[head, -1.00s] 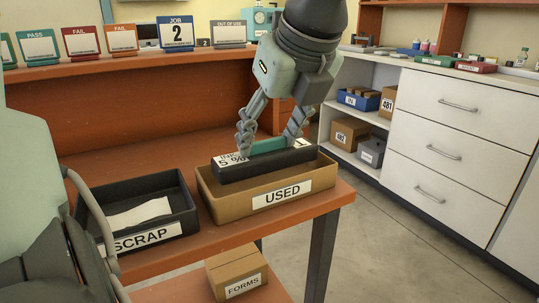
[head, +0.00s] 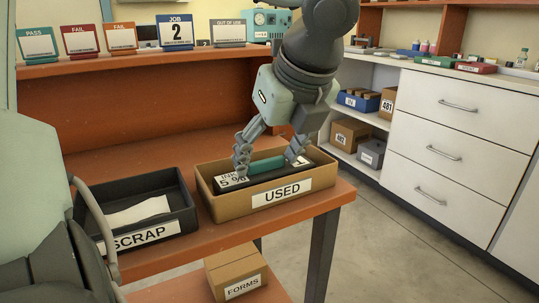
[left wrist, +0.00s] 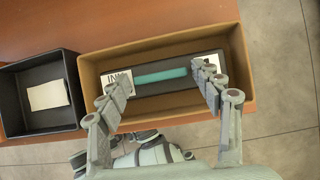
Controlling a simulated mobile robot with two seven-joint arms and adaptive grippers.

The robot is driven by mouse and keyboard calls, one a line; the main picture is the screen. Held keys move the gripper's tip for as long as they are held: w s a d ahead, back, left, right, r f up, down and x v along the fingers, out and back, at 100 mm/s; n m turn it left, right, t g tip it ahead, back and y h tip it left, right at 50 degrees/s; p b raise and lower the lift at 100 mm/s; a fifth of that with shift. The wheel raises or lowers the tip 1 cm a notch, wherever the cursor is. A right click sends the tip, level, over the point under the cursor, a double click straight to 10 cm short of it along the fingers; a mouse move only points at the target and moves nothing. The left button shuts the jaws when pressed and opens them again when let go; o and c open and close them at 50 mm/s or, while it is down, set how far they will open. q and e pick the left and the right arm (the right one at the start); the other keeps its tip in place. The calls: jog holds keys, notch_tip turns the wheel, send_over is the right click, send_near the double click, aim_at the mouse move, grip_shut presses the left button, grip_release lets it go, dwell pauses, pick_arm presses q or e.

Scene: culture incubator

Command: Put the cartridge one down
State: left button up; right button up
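The cartridge (head: 258,184), a black block with a teal bar on top and a white label reading "INK" and "5 %", lies inside the tan USED tray (head: 318,183). It also shows in the left wrist view (left wrist: 165,87), along the tray's length. My left gripper (head: 268,162) points down over it with its fingers spread, one beyond each end of the teal bar. In the left wrist view, small gaps show between the fingertips (left wrist: 162,78) and the bar. The cartridge's underside is hidden by the tray wall. My right gripper is not in view.
The black SCRAP tray (head: 184,212), holding a white sheet, stands just left of the USED tray. A FORMS box (head: 236,270) is below the bench (head: 325,205). Status signs (head: 120,37) line the shelf behind. White drawers (head: 445,150) stand right, across clear floor.

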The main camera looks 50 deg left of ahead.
pick_arm(q)
jog(key=shift+o, duration=0.3)
jog(key=shift+r, duration=0.1)
jog(key=shift+r+p, duration=0.2)
jog(key=shift+p, duration=0.25)
jog(key=v, duration=1.1)
jog(key=shift+d+r, duration=0.25)
jog(key=shift+r, duration=0.05)
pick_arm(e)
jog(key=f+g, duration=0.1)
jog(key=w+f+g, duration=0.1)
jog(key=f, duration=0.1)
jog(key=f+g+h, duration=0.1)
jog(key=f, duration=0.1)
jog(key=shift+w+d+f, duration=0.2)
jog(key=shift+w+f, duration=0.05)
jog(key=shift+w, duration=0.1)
pick_arm(q)
jog(key=shift+f, duration=0.1)
